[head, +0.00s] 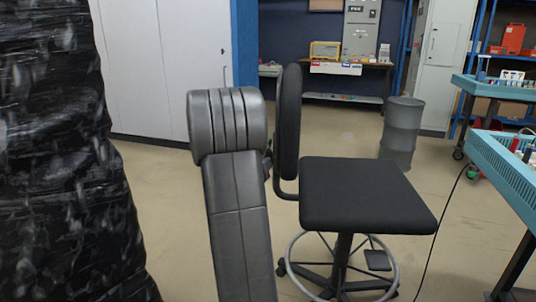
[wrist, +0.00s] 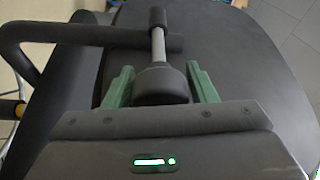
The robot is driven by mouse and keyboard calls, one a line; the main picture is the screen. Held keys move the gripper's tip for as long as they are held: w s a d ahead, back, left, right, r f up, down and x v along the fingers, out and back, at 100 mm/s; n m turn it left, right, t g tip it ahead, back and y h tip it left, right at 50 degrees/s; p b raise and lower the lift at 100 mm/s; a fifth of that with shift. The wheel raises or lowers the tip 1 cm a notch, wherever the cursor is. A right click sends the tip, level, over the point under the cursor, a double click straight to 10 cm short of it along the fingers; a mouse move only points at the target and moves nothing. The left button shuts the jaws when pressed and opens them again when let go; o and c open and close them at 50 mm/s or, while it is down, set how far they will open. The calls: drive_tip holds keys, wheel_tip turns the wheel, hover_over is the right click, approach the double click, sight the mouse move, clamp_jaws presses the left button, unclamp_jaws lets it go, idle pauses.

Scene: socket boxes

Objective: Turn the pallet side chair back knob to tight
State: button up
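The chair stands right of the middle in the head view, with its upright dark back (head: 290,110) seen nearly edge-on and its black seat (head: 365,195) to the right. The black knob (wrist: 160,86), on a pale metal rod, is at the centre of the wrist view. My gripper (wrist: 160,78) has its two green fingers on the left and right of the knob. They stand very close to its sides; I cannot tell whether they press on it. My arm hides the gripper in the head view. The knob's tight or loose state does not show.
A tall stack in black wrap (head: 60,160) fills the left of the head view. A grey drum (head: 402,130) stands behind the chair, and a blue-edged workbench (head: 510,165) is at the right. A bent black tube (wrist: 70,36) runs beside the knob. Open floor lies beyond the chair.

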drive_tip(key=p+v, duration=0.1)
drive_tip(key=v, duration=1.2)
drive_tip(key=shift+s, duration=0.4)
drive_tip(key=shift+w+a, duration=0.1)
drive_tip(key=b+x, duration=0.1)
drive_tip(key=x, duration=1.2)
drive_tip(key=shift+w, duration=0.3)
drive_tip(key=shift+n, duration=0.4)
